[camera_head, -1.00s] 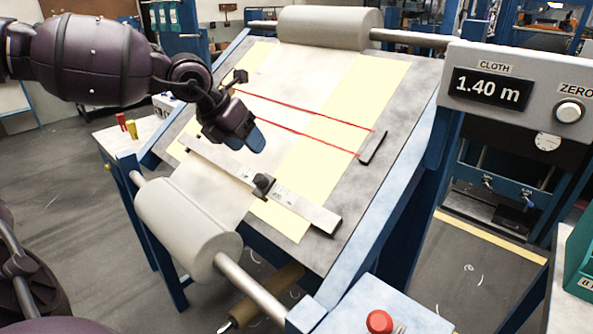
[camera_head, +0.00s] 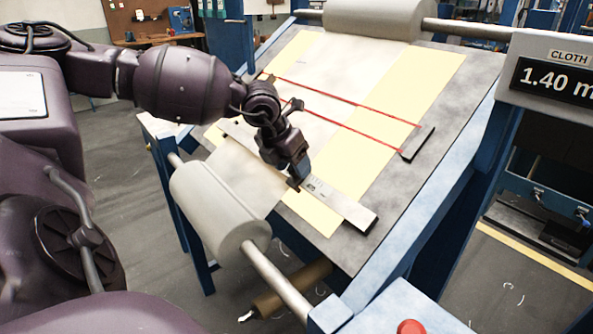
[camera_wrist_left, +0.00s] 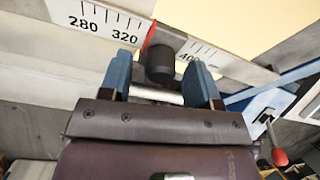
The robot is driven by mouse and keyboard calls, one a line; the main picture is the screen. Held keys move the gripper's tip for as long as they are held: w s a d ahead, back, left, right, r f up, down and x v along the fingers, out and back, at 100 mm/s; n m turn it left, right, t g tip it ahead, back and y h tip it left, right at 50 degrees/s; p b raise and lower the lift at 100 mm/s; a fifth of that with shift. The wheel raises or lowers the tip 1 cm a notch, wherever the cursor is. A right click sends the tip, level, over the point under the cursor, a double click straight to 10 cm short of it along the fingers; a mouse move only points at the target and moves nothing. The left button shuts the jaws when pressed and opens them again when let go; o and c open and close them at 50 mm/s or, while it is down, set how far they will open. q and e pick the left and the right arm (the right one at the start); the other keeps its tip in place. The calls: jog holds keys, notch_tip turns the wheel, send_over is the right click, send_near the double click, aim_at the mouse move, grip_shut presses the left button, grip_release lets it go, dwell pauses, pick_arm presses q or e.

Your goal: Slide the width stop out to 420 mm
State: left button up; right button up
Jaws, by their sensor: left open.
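The silver rule (camera_head: 345,205) lies across the lower part of the sloping board. The width stop (camera_wrist_left: 160,62) is a dark round knob with a red pointer on the rule. In the left wrist view the pointer stands between the 320 and 400 marks. My left gripper (camera_wrist_left: 160,82) is open, with one blue finger on each side of the knob; I cannot tell whether they touch it. In the head view the left gripper (camera_head: 299,172) is over the rule and mostly hides the stop (camera_head: 293,184). My right gripper is not in view.
Pale cloth runs over the board between an upper roll (camera_head: 372,18) and a lower roll (camera_head: 215,205). Two red lines cross it to a dark bar (camera_head: 417,144). A display (camera_head: 555,80) reads 1.40 m. The rule's right part is clear.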

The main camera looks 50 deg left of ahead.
pick_arm(q)
jog(key=shift+w+f, duration=0.25)
jog(key=shift+f, duration=0.3)
jog(key=shift+c, duration=0.3)
grip_shut()
